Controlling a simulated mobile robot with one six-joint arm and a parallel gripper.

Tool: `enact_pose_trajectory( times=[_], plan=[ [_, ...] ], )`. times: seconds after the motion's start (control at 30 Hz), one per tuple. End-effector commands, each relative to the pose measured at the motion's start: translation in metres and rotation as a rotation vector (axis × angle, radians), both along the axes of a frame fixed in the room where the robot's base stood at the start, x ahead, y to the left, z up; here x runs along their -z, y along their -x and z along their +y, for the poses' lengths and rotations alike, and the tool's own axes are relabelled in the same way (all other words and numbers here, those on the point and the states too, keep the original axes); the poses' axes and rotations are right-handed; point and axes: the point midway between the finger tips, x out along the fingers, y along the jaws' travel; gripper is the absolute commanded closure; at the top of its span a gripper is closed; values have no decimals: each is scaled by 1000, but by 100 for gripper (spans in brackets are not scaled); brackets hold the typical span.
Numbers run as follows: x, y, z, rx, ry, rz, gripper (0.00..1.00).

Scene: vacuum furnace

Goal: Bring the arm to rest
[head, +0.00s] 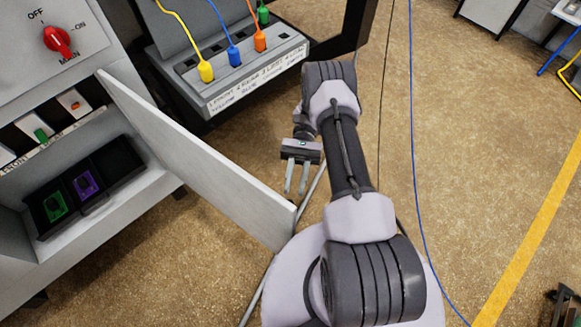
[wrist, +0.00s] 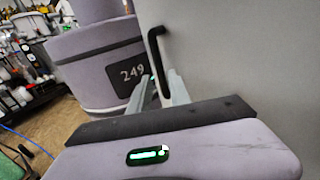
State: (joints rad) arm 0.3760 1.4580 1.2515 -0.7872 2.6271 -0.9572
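My arm is bent over my base, with its upper links raised in the head view. My gripper (head: 295,191) hangs fingers down beside the free end of the open grey door (head: 205,165). Its two fingers stand apart with a gap between them and nothing held. In the wrist view my gripper (wrist: 162,77) is also open. A black bar handle (wrist: 156,50) on a grey panel shows behind and between the fingertips. Whether a finger touches the handle or the panel, I cannot tell.
The cabinet has a red rotary switch (head: 58,41) and an open compartment holding a black tray (head: 103,207) with green and purple pieces. A labelled socket box (head: 240,70) with coloured plugs stands behind the gripper. A blue cable (head: 413,150) crosses the floor.

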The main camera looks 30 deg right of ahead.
Motion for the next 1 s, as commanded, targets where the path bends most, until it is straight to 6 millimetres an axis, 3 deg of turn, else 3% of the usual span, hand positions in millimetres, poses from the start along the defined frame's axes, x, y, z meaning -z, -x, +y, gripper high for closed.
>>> enact_pose_trajectory(
  times=[0.17, 0.27, 0.4, 0.6, 0.8, 1.0],
  plan=[
    [-6, -2, 0, -8, 6, -17, 77],
    [-40, -12, -4, -58, 49, -117, 77],
    [-117, -19, -1, -165, 171, -384, 77],
    [-205, -5, 21, -237, 374, -819, 77],
    [-262, 23, 51, -176, 560, -1287, 77],
    [-290, 47, 73, 1, 676, -1685, 77]
  ],
)
